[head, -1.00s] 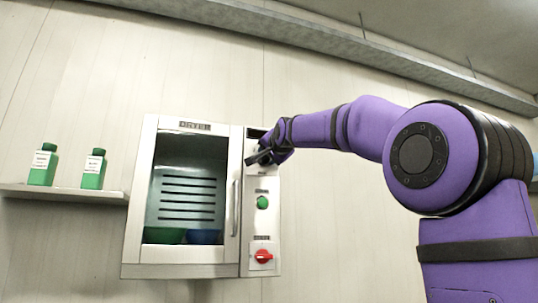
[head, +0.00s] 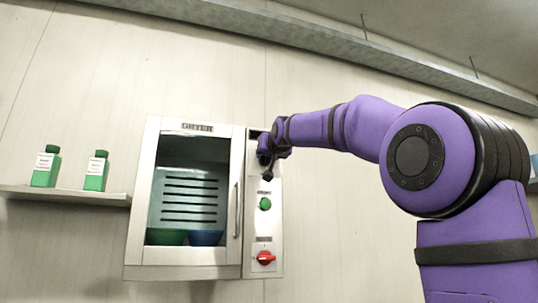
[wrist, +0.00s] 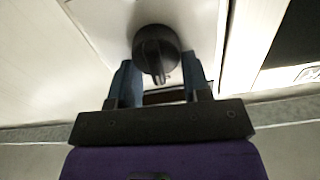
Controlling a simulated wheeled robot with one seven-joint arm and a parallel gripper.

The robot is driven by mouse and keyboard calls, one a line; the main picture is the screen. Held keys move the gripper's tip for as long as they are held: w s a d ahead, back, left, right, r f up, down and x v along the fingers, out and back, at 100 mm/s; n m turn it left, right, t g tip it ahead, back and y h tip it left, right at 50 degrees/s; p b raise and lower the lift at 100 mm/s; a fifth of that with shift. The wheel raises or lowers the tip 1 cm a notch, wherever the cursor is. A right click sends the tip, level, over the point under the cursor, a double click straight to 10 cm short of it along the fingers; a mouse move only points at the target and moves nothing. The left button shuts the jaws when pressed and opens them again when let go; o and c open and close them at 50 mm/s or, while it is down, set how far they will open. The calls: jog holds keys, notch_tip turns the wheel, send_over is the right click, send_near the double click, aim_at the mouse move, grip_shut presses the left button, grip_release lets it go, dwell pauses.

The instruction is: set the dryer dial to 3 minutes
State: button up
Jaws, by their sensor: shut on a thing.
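The dryer (head: 185,272) is a white wall cabinet with a glass door and a control panel on its right side. Its black round dial (wrist: 155,45) shows in the wrist view with a raised grip bar that points toward my gripper's palm. My gripper (wrist: 160,72) is shut on the dial, one finger at each side. In the head view my gripper (head: 266,160) is at the upper part of the panel and hides the dial. The minute markings cannot be read in either view.
Below the dial, the panel has a green button (head: 265,204) and a red switch (head: 265,257). The door handle (head: 237,208) is just left of the panel. Green and blue bowls sit inside the dryer. Two green bottles stand on a shelf (head: 70,195) at left.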

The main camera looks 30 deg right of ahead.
jog(key=shift+w+a+f+n, duration=0.1)
jog(key=shift+a+n, duration=0.15)
jog(key=shift+n, duration=1.4)
jog(key=shift+w+a+f+n, duration=0.1)
jog(key=shift+a+n, duration=0.1)
jog(key=shift+n, duration=1.4)
jog(key=shift+a+f+n, duration=0.1)
jog(key=shift+a+n, duration=0.15)
jog(key=shift+n, duration=1.4)
jog(key=o, duration=0.9)
jog(key=shift+s, duration=0.1)
jog(key=v, duration=1)
jog(key=shift+s+a, duration=0.15)
jog(key=shift+s, duration=0.1)
